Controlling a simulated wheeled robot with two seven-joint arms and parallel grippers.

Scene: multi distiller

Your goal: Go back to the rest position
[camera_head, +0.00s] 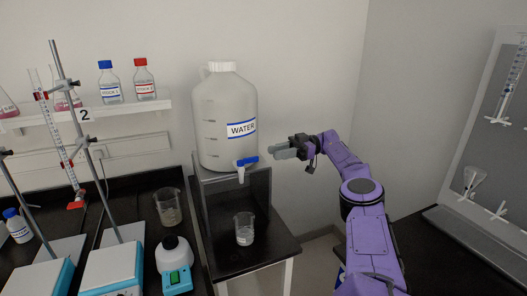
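My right arm comes in from the lower right, and its gripper (276,151) points left. It is in the air to the right of the WATER container (222,108), near the blue-handled tap (246,162). The fingers look close together, but I cannot tell whether they are fully shut. I see nothing held in them. The container is large and white with a label, and it stands upright on a dark stand (256,190). A glass beaker (244,230) stands below the tap. My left gripper is not in view.
A beaker (168,212), a small teal device (175,275) and clamp stands with a burette (62,150) stand on the left bench. A wall shelf (125,109) holds blue- and red-capped bottles. A rack board (497,140) stands at right. Clear space lies between the gripper and the right wall.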

